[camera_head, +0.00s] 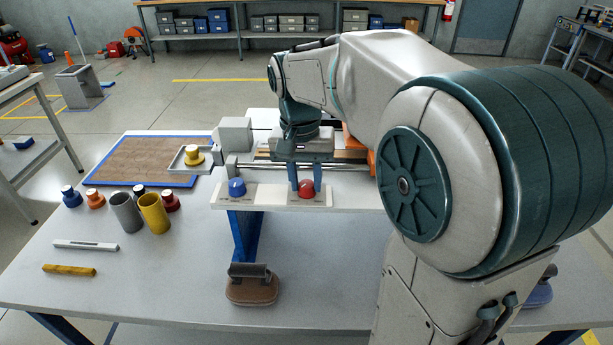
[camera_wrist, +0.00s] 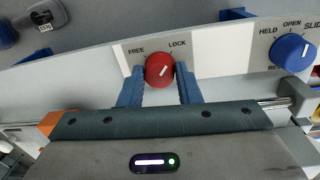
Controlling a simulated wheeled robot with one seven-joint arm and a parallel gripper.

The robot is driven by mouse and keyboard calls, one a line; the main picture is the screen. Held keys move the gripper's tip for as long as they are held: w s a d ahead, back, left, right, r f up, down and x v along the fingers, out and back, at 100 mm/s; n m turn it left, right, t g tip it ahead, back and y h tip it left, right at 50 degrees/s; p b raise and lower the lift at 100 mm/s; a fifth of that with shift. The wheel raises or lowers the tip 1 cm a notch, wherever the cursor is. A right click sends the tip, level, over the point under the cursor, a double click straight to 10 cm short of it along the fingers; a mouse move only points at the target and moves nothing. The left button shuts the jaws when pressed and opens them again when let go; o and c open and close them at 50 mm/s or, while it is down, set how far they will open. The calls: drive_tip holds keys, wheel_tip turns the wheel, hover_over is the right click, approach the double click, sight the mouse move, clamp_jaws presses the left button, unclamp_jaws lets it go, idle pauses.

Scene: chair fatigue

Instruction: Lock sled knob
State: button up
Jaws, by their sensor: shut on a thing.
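The red knob (camera_wrist: 159,70) sits on a white panel with the labels FREE and LOCK above it. Its white pointer line tilts up and to the right, toward LOCK. The red knob also shows in the head view (camera_head: 306,187). My gripper (camera_wrist: 160,88) has its two blue fingers on either side of the red knob and is shut on it. In the head view my gripper (camera_head: 306,185) reaches down onto the knob from behind. The blue knob (camera_wrist: 294,51) is on the same panel, labelled HELD, OPEN and a partly hidden word.
A yellow piece (camera_head: 193,154) sits in a grey tray (camera_head: 178,166) left of the panel. Grey and yellow cups (camera_head: 154,213) and several small coloured pieces stand on the table at left. My arm hides the table's right side.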

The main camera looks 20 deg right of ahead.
sight(301, 183)
drive_tip(key=shift+m, duration=0.6)
drive_tip(key=o, duration=1)
drive_tip(key=shift+c, duration=0.2)
wheel_tip(301, 183, up, 14)
drive_tip(key=shift+w+a+p, duration=0.25)
drive_tip(key=shift+a+p, duration=0.05)
drive_tip(key=shift+a, duration=0.15)
drive_tip(key=shift+f, duration=0.15)
drive_tip(key=s+d+f+n+t, duration=0.1)
drive_tip(key=s+f+n+t, duration=0.2)
drive_tip(key=s+f, duration=1.2)
wheel_tip(301, 183, down, 4)
drive_tip(key=n, duration=0.3)
drive_tip(key=shift+y, duration=0.4)
